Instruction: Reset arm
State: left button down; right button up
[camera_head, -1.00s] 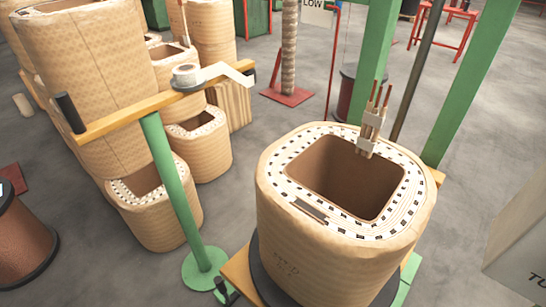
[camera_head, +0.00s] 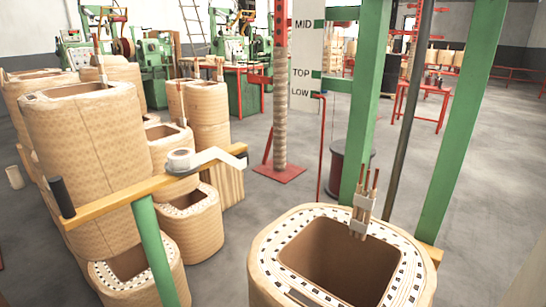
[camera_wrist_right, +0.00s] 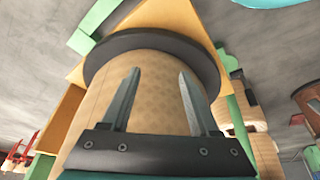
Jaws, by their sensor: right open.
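My right gripper (camera_wrist_right: 155,103) shows in the right wrist view. Its two grey fingers are wide apart with nothing between them. Beyond them is the side of a tan wrapped coil (camera_wrist_right: 155,75), which rests against a dark round plate (camera_wrist_right: 150,42). I cannot tell how far the fingers are from the coil. In the head view a large tan coil (camera_head: 263,265) with a rectangular opening stands at the lower right. Neither gripper shows in the head view, and my left gripper is not seen at all.
A green post (camera_head: 158,255) carries a wooden bar (camera_head: 115,200) with a roll of white tape (camera_head: 180,160) on it. Several coils (camera_head: 85,150) are stacked at the left. Green uprights (camera_head: 367,100) stand behind the near coil.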

pick_arm(q)
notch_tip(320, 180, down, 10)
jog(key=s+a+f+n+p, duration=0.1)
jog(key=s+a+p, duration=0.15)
jog(key=p, duration=0.45)
pick_arm(e)
jog(key=s+d+f+g, duration=0.1)
jog(key=s+f, duration=0.1)
jog(key=f, duration=0.4)
jog(key=s+d+f, duration=0.1)
jog(key=d+f, duration=0.1)
jog(key=f, duration=0.4)
pick_arm(q)
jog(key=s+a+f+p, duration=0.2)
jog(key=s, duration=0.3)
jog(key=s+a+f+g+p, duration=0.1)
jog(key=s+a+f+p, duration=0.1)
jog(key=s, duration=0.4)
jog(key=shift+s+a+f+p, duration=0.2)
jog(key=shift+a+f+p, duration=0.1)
jog(key=shift+p, duration=0.5)
pick_arm(e)
jog(key=s+d+f, duration=0.2)
jog(key=s, duration=0.3)
jog(key=s+d+f+h, duration=0.1)
jog(key=s+d+f, duration=0.2)
jog(key=s, duration=0.3)
jog(key=shift+f+g, duration=0.15)
jog(key=shift+g, duration=0.25)
jog(key=shift+s, duration=0.1)
